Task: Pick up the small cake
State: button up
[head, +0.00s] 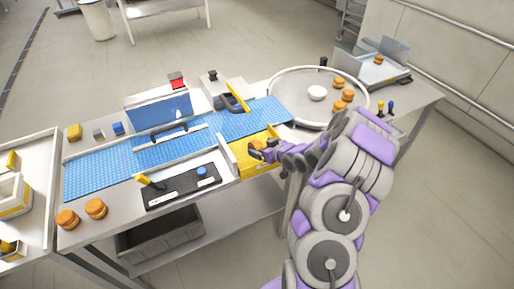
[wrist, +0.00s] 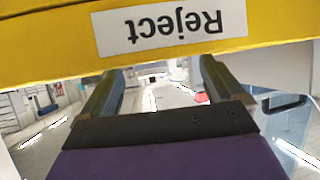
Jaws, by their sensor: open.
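My gripper (head: 259,153) is at the yellow reject bin (head: 246,169) in the head view. In the wrist view the two fingers of my gripper (wrist: 160,76) are apart with nothing between them. The bin's yellow wall (wrist: 275,30), with an upside-down "Reject" label, fills the top of that view. A small orange-brown thing (head: 257,143) shows in the bin close to my fingers, partly hidden; I cannot tell if it is a cake. Round cakes lie on the round table (head: 340,82) and two more at the front left (head: 67,219). I cannot tell which is the small one.
A blue conveyor (head: 100,170) runs across the bench beside the bin. A black panel (head: 182,190) lies in front of it. Another cake (head: 379,60) sits on a metal device at the back right.

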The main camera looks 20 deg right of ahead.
aim_at(257, 145)
jog(key=shift+w+a+f, duration=0.1)
jog(key=shift+w+a, duration=0.2)
jog(key=shift+a, duration=0.4)
jog(key=w+f, duration=0.1)
jog(key=w, duration=0.1)
jog(key=w+d+f+b, duration=0.1)
jog(key=w, duration=0.1)
jog(key=shift+f, duration=0.3)
jog(key=shift+a, duration=0.4)
jog(key=shift+a+r, duration=0.1)
jog(key=shift+a, duration=0.15)
jog(key=shift+c, duration=1.4)
jog(key=shift+d, duration=0.15)
jog(key=c, duration=0.3)
jog(key=shift+d, duration=0.3)
jog(key=shift+c, duration=0.7)
